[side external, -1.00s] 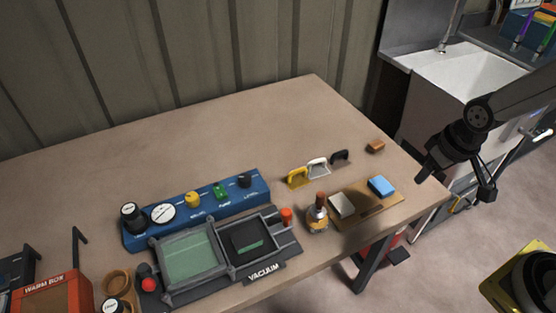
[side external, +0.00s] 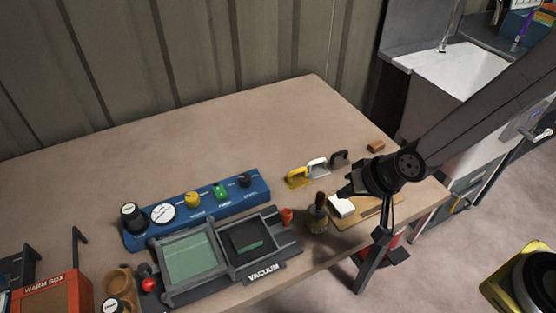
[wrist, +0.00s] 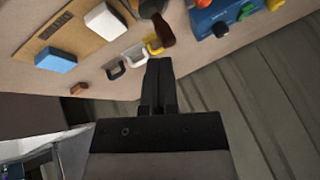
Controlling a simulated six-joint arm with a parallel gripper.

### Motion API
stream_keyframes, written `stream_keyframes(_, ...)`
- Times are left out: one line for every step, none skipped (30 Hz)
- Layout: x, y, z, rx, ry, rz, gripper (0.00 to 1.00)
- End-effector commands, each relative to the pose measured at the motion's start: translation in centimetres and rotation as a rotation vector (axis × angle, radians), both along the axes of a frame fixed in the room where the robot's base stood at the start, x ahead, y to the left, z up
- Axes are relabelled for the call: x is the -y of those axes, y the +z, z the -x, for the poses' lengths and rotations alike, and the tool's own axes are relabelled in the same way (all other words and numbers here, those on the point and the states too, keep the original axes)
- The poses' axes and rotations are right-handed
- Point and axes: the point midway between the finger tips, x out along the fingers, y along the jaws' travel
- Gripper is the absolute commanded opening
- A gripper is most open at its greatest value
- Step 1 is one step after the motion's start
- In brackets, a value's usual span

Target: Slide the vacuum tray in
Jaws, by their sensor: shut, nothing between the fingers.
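The vacuum unit (side external: 270,274) is a dark grey frame lettered "VACUUM" at the front of the bench in the side view. Its left part holds a pale green panel (side external: 190,258). Its right part is a recess with a dark square block (side external: 248,241) in it. I cannot tell which part is the sliding tray. My gripper (side external: 346,193) is shut and empty, to the right of the unit, above or close to a white block (side external: 341,207). In the wrist view my gripper's fingers (wrist: 158,65) are together, and the unit is out of sight.
A blue control box (side external: 213,209) with knobs and a gauge stands behind the unit. A brown-handled bottle or brush (side external: 318,212) stands between unit and gripper. Yellow, white and black handles (side external: 317,168) line up behind. A blue block (wrist: 56,60) lies on the board. The back bench is clear.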

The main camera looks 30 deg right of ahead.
Motion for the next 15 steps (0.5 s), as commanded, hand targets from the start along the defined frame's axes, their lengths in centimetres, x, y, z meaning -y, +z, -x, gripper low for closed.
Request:
stream_keyframes(-1.2,-0.3,0.1,0.01,-0.008,-0.02,0.0)
stream_keyframes(-1.8,-0.4,0.2,0.016,-0.017,-0.032,0.0)
stream_keyframes(-2.4,-0.4,0.2,0.024,-0.028,-0.047,0.0)
stream_keyframes(-2.8,-0.5,0.2,0.028,-0.035,-0.056,0.0)
stream_keyframes(-3.1,-0.6,0.2,0.032,-0.043,-0.064,0.0)
stream_keyframes(-3.5,-0.6,0.2,0.036,-0.05,-0.072,0.0)
stream_keyframes(-3.6,-0.6,0.2,0.039,-0.054,-0.077,0.0)
stream_keyframes(-3.8,-0.6,0.2,0.042,-0.056,-0.08,0.0)
stream_keyframes(-3.9,-0.6,0.2,0.044,-0.059,-0.084,0.0)
stream_keyframes(-4.0,-0.6,0.2,0.045,-0.061,-0.087,0.0)
stream_keyframes(-4.0,-0.6,0.2,0.046,-0.062,-0.088,0.0)
stream_keyframes(-4.0,-0.6,0.2,0.045,-0.063,-0.088,0.0)
stream_keyframes(-4.0,-0.6,0.2,0.045,-0.063,-0.088,0.0)
stream_keyframes(-4.0,-0.6,0.2,0.045,-0.063,-0.087,0.0)
stream_keyframes(-4.0,-0.7,0.2,0.045,-0.062,-0.087,0.0)
